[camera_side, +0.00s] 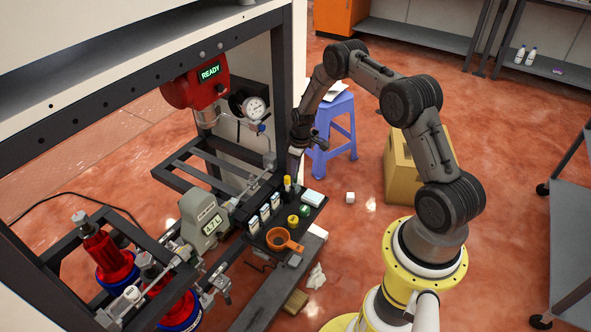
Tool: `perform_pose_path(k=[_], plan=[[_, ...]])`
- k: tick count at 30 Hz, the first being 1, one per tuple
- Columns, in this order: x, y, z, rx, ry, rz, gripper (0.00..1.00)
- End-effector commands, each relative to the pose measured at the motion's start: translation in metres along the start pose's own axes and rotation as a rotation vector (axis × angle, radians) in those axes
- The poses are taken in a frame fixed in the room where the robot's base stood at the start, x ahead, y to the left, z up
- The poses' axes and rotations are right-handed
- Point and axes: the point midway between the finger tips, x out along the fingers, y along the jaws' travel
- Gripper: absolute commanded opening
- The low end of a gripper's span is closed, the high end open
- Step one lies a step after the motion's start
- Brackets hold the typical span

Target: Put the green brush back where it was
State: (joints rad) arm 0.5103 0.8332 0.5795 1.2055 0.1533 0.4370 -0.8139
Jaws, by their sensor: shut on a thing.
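My gripper (294,173) points down above the back part of the dark tray (277,254), just behind a yellow-topped item (287,185). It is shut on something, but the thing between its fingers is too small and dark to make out. I cannot pick out a green brush for certain. A small green item (305,211) lies on the tray near its right edge, apart from my gripper.
An orange funnel or scoop (283,240), a yellow round item (293,221), a white box (313,198) and several small bottles (264,213) crowd the tray. A grey device (204,222) with a display stands left. A red "READY" unit (196,88) and gauge (254,108) are behind.

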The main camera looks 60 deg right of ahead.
Motion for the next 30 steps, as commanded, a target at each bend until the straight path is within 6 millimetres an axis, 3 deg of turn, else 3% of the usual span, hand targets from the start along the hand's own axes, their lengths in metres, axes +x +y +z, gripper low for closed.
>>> perform_pose_path(k=[8,9,13,23,30], plan=[[0.003,0.0,0.0,0.0,0.0,-0.001,0.0],[0.003,0.0,0.0,0.0,0.0,0.0,0.3],[0.002,0.0,0.0,0.0,0.0,-0.001,0.53],[0.001,0.0,0.0,0.0,0.0,0.0,0.54],[-0.03,0.001,-0.001,0.0,0.003,0.002,0.54]])
